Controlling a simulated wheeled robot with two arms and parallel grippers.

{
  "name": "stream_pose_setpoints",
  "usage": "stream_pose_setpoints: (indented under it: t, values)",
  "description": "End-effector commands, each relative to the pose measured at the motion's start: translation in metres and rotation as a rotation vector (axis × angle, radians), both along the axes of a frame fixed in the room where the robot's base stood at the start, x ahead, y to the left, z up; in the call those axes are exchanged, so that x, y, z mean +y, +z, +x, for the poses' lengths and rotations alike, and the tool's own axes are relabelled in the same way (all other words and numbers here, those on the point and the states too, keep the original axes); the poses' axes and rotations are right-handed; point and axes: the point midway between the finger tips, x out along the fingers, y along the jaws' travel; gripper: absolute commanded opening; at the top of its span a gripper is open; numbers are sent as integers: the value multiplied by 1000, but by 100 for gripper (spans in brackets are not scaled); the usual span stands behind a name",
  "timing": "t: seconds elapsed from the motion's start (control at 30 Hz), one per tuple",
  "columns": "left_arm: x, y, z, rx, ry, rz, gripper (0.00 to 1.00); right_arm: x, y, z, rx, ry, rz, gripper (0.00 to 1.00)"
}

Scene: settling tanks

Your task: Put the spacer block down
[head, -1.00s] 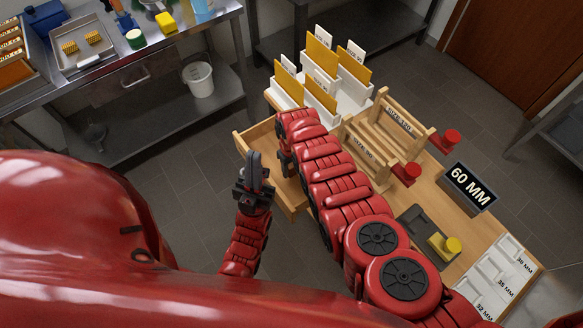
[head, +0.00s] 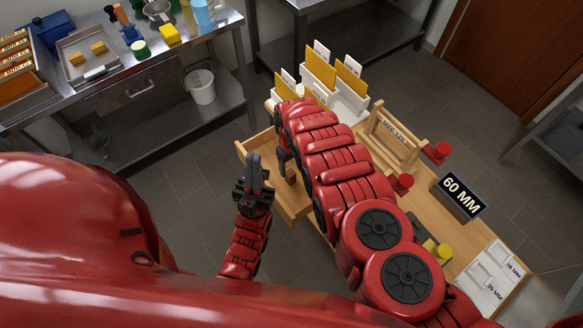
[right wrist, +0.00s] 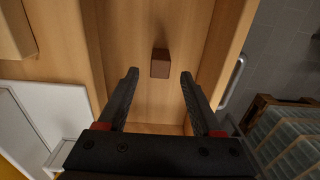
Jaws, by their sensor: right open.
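The spacer block (right wrist: 160,63) is a small dark brown block inside the open wooden drawer (right wrist: 120,60). In the head view the block (head: 291,175) shows just below my right gripper (head: 284,155), which is partly hidden by its own arm. In the right wrist view my right gripper (right wrist: 159,88) is open and empty. Its two fingers are apart, and the block lies beyond the fingertips, roughly midway between them, not held. My left gripper (head: 254,172) points up, left of the drawer, with nothing visible in it; its finger gap is unclear from this angle.
The wooden bench holds white bins with yellow cards (head: 319,70), a wooden rack (head: 393,137), red knobs (head: 436,152), a 60 MM display (head: 461,194) and a white marked tray (head: 488,280). A steel table (head: 110,80) stands at the left, with free floor between.

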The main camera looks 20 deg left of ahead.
Motion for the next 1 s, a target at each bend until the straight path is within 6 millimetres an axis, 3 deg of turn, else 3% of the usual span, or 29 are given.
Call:
stream_pose_setpoints:
  t: [0.43,1.0]
  values:
    - [0,-15,0,1,0,0,0,0,45,1,-1,-1,2,67]
    - [0,-16,0,1,0,0,0,-1,52,-1,1,0,-1,67]
